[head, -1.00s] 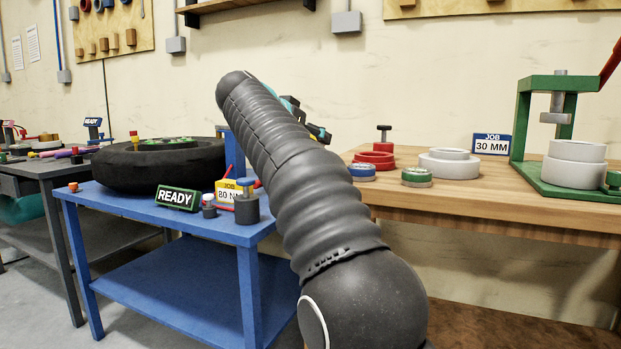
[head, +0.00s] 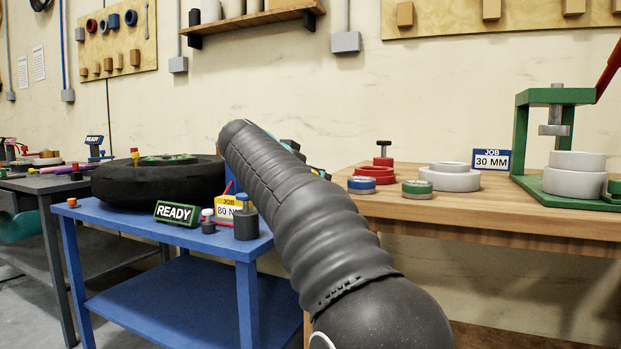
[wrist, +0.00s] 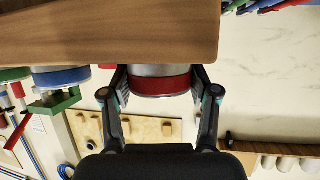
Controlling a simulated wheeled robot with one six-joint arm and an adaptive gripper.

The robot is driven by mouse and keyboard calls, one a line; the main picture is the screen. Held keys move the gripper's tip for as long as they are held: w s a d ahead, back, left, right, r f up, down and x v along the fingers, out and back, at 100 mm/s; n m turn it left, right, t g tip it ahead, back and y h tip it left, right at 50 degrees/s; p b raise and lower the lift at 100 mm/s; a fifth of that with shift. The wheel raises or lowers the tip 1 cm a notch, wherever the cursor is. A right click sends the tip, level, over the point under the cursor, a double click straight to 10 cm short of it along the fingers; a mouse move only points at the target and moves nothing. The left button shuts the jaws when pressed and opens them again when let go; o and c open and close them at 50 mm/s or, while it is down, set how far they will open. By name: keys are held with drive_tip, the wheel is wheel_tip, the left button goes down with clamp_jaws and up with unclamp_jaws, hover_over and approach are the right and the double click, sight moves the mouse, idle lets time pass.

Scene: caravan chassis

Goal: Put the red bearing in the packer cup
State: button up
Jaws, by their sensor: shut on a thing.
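The red bearing (wrist: 160,84), a pale metal ring with a red band, sits between the two fingers of my gripper (wrist: 162,90) in the wrist view. My gripper is shut on it, close to a wooden table edge. In the head view my arm hides the bearing and most of my gripper; only teal bits show behind the arm. I cannot tell for sure which thing is the packer cup. A pale stepped round piece (head: 449,178) and a red round piece with a dark knob (head: 376,172) stand on the wooden bench, and white stacked rings (head: 574,174) stand under the green press.
A blue-banded bearing (head: 361,186) and a green-banded bearing (head: 416,188) lie near the wooden bench's (head: 480,205) front edge. The green press (head: 522,135) stands at right. The blue table (head: 125,228) at left holds a black tyre (head: 158,183) and a READY sign (head: 177,212).

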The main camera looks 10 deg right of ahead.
drive_tip(key=shift+f, duration=0.2)
drive_tip(key=o, duration=1.4)
drive_tip(key=shift+o, duration=0.2)
drive_tip(key=shift+r, duration=0.1)
drive_tip(key=shift+r+p, duration=0.15)
drive_tip(key=shift+p, duration=0.15)
drive_tip(key=v, duration=1.3)
drive_tip(key=shift+s+r+p, duration=0.35)
drive_tip(key=shift+s+p, duration=0.05)
